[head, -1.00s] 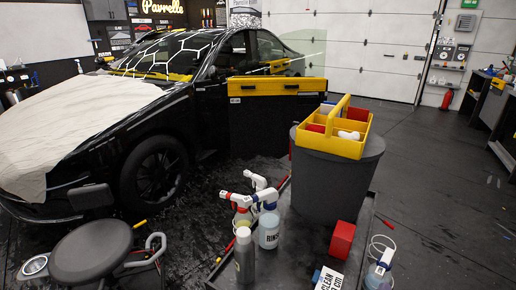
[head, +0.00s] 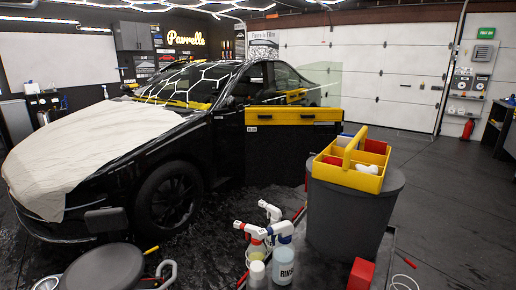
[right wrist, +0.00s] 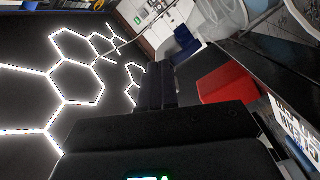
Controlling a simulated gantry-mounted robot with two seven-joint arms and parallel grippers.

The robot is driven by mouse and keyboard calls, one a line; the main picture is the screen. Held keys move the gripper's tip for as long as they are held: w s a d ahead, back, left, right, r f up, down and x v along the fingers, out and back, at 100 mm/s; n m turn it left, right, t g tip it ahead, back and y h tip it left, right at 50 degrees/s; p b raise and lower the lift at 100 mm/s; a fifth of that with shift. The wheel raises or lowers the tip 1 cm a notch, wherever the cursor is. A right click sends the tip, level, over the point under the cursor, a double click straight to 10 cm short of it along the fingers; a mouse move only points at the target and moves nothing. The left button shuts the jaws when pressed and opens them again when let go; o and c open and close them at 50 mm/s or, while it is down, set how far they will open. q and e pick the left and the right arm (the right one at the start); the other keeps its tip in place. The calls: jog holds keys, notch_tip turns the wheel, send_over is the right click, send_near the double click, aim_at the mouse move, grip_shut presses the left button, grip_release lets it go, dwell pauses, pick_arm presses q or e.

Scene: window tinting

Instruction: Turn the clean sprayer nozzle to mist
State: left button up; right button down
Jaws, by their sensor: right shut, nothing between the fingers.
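In the right wrist view, a white label with dark, partly cut-off lettering (right wrist: 296,132) shows at the right edge; I cannot tell for certain that it is the clean sprayer's. The clean sprayer's nozzle cannot be made out. In the head view, several spray bottles stand at the bottom centre. One is a bottle labelled RINSE (head: 284,271); near it is a red-and-white spray head (head: 251,231). My right gripper (right wrist: 157,72) is shut and empty in the right wrist view, apart from the label. My left gripper is in neither view.
A dark bin (head: 342,215) carries a yellow caddy (head: 349,178). A red block (head: 360,274) stands by it and also shows in the right wrist view (right wrist: 226,84). A black stool (head: 103,268) and a black car (head: 165,150) are at left.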

jog(key=shift+w+a+r, duration=0.15)
jog(key=shift+w+a, duration=0.05)
jog(key=shift+w+a+p, duration=0.15)
jog(key=shift+p, duration=0.2)
dwell(0.4)
jog(key=shift+r+p, duration=0.1)
jog(key=shift+p, duration=0.3)
dwell(0.3)
jog(key=shift+p, duration=1.15)
jog(key=shift+p, duration=1.05)
jog(key=shift+f, duration=0.2)
